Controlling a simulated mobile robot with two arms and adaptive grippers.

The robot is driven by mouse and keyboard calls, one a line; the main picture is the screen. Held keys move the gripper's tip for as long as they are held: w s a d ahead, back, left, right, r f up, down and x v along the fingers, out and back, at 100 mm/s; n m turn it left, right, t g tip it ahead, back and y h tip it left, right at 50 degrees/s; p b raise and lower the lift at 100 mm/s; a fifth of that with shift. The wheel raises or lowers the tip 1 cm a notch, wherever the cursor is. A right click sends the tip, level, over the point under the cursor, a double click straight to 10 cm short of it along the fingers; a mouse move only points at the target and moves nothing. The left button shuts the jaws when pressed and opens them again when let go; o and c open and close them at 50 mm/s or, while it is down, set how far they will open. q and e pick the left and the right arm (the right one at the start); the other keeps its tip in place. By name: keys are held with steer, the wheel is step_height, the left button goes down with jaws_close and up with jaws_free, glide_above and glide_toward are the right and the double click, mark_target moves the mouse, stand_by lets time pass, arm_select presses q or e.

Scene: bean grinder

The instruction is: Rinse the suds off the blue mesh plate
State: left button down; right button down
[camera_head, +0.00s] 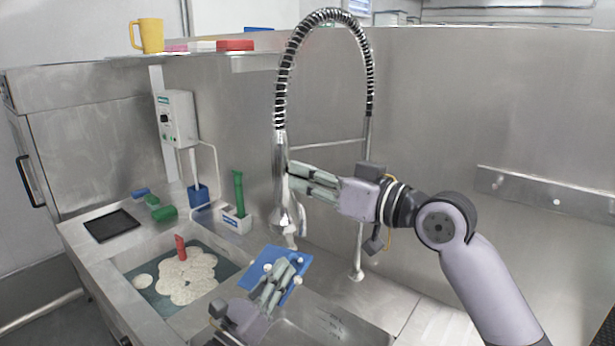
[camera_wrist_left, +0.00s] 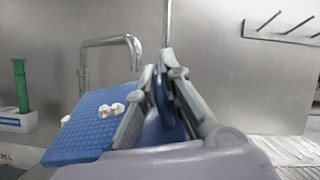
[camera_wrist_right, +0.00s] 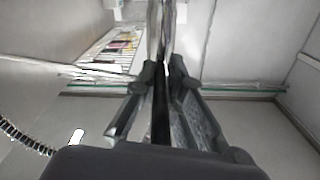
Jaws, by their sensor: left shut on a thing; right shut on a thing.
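The blue mesh plate (camera_head: 296,257) is tilted over the sink, below the spray head. My left gripper (camera_head: 275,283) is shut on it. In the left wrist view the plate's studded face (camera_wrist_left: 85,137) shows at left, with a few white suds blobs (camera_wrist_left: 110,109) on it. Suds (camera_head: 268,267) also show on it in the head view. My right gripper (camera_head: 296,178) is shut on the spray faucet (camera_head: 283,205), whose nozzle points down just above the plate. In the right wrist view the fingers (camera_wrist_right: 163,75) close around its dark, narrow body. I cannot make out any water stream.
A sink basin (camera_head: 145,318) left of the plate holds foamy water (camera_head: 188,278) and a red object (camera_head: 180,248). Green and blue items stand on the back counter, including a green-handled tool (camera_head: 239,193). A yellow mug (camera_head: 148,36) is on the shelf. A hook rail (camera_head: 540,190) is on the right wall.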

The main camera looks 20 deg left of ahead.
stand_by(0.6)
steer(key=shift+f+y, duration=0.3)
steer(key=shift+y, duration=0.1)
steer(key=shift+t+y, duration=0.3)
steer(key=shift+y, duration=0.1)
steer(key=c, duration=1.7)
jaws_free()
steer(key=shift+o, duration=0.2)
steer(key=shift+s, duration=0.1)
